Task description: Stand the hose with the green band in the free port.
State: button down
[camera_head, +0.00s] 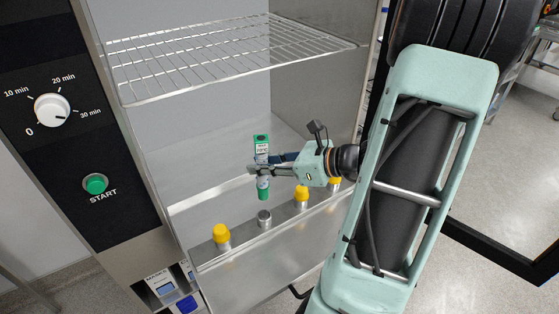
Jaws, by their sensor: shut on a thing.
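The hose with the green band (263,188) is a short, roughly upright piece with green at its top and bottom and a paler, marked part between. My gripper (258,171) is shut around its middle, reaching in from the right. The fingers hide part of the hose. A bare metal port (264,218) stands on the ledge, below the hose's lower end in the picture. The hose's lower end appears apart from this port, with a small gap between. The port's opening is too small to make out clearly.
A wire rack (225,55) spans the cabinet above. The control panel (60,130) is at left.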

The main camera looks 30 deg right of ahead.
aim_at(263, 196)
jog(key=shift+w+f, duration=0.1)
jog(key=shift+w, duration=0.2)
notch_tip(263, 196, down, 7)
jog(key=b, duration=0.6)
jog(key=shift+b, duration=0.3)
jog(key=shift+f+b, duration=1.3)
jog(key=shift+f, duration=0.55)
jog(key=shift+f+b, duration=0.3)
jog(key=shift+f, duration=0.2)
jog(key=c, duration=1.7)
grip_release()
jog(key=shift+o, duration=0.2)
jog(key=shift+s, duration=0.1)
jog(key=v, duration=1.2)
